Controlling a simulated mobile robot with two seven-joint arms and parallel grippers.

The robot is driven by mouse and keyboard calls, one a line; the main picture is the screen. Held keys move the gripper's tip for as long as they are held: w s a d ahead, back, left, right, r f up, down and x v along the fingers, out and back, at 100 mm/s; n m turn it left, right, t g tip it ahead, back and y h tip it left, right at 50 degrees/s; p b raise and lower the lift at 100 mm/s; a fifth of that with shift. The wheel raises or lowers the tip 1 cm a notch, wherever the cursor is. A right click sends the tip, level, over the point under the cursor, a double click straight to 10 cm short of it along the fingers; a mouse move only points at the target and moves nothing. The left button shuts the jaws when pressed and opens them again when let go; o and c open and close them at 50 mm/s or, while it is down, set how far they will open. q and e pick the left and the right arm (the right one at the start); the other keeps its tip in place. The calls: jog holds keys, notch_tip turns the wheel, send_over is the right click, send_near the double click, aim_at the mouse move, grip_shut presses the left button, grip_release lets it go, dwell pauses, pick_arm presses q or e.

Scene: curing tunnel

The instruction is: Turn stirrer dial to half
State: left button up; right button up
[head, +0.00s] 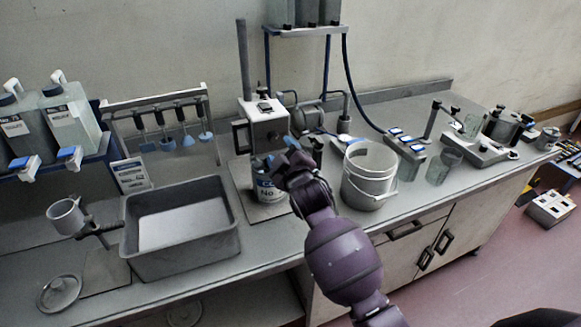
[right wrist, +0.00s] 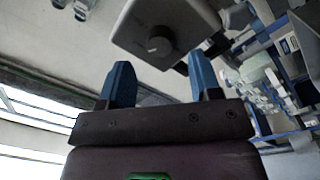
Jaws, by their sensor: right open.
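The stirrer (head: 264,122) is a pale box-shaped head on a dark upright post, standing on the bench left of the metal bucket. Its dial (right wrist: 159,42) is a round dark grey knob with a light mark, on the grey face in the right wrist view. My right gripper (head: 284,160) is just in front of and below the stirrer head. In the right wrist view the right gripper (right wrist: 162,82) has its two blue fingers apart with nothing between them. The dial lies beyond the fingertips, apart from them. My left gripper is not in view.
A labelled can (head: 267,188) stands under the stirrer head, partly hidden by my gripper. A metal bucket (head: 369,180) stands close on the right. A grey tub (head: 180,250) is on the left. A rack of blue-ended tools (head: 160,105) stands behind the tub.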

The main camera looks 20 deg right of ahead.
pick_arm(q)
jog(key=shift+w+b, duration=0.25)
jog(key=shift+b, duration=0.1)
pick_arm(e)
jog(key=s, duration=0.6)
jog(key=shift+s, duration=0.2)
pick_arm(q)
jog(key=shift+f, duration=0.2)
pick_arm(e)
jog(key=shift+f, duration=0.1)
pick_arm(q)
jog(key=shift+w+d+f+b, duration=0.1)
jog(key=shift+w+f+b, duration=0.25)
jog(key=shift+b, duration=0.5)
pick_arm(e)
jog(key=s+d+f+m+g, duration=0.2)
jog(key=s+f+m, duration=0.1)
jog(key=s+f, duration=0.6)
jog(key=s+d+f+m+g, duration=0.2)
jog(key=s+d+f+m, duration=0.1)
jog(key=s+f, duration=0.5)
jog(key=s+d+f+m+g, duration=0.2)
jog(key=s+f, duration=0.7)
jog(key=f, duration=0.1)
jog(key=shift+s+d+m+g+h, duration=0.25)
jog(key=shift+s+m+g+h, duration=0.05)
jog(key=shift+s+m+g, duration=0.1)
jog(key=shift+f, duration=0.1)
